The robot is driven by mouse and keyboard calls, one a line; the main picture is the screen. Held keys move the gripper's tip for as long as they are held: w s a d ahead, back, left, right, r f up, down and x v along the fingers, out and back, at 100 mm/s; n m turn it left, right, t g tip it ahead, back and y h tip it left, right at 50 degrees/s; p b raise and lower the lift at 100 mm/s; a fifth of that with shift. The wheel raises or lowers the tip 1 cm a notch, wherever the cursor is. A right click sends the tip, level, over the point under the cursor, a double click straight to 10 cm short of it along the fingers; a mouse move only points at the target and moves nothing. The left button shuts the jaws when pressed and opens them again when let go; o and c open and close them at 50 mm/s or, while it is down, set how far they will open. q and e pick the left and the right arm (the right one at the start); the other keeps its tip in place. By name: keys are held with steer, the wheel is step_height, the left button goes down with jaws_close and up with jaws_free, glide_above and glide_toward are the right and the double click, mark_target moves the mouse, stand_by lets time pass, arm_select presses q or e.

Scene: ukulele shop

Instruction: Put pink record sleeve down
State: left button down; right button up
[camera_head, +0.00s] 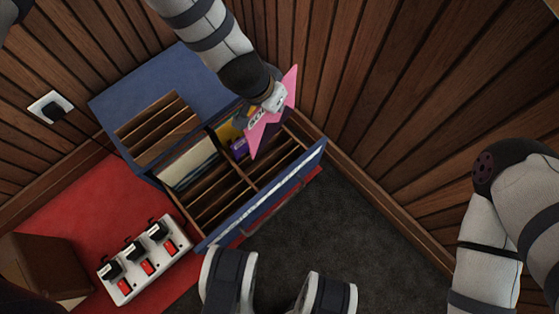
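The pink record sleeve (274,126) stands tilted above the right rear part of the blue record crate (262,207). My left gripper (273,103) reaches in from the top and appears shut on the sleeve's upper edge area; the fingertips are small and partly hidden. The sleeve's lower end is close to the crate's dividers, and I cannot tell whether it touches them. Yellow and purple sleeves (238,146) stand in the slots just left of it.
Pale sleeves (188,162) fill another crate section; several front slots are empty. Wood-panelled walls (370,90) meet behind the crate. A white pedal or switch unit (145,260) and a brown box (45,265) sit on the red carpet (75,215). Dark carpet (350,230) is clear at right.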

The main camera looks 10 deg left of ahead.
mark_target(263, 147)
arm_select(q)
step_height(263, 147, down, 22)
steer(key=s+m+h+b, duration=0.1)
steer(key=m+b, duration=0.1)
steer(key=b, duration=0.6)
steer(key=shift+s+d+m, duration=0.25)
steer(key=shift+s+m, duration=0.05)
steer(key=shift+s, duration=0.05)
steer(key=c, duration=1.8)
jaws_free()
arm_select(e)
steer(key=s+f+g, duration=0.1)
steer(key=s+f, duration=0.2)
steer(key=f, duration=0.3)
steer(key=shift+f+g, duration=0.4)
steer(key=shift+s, duration=0.1)
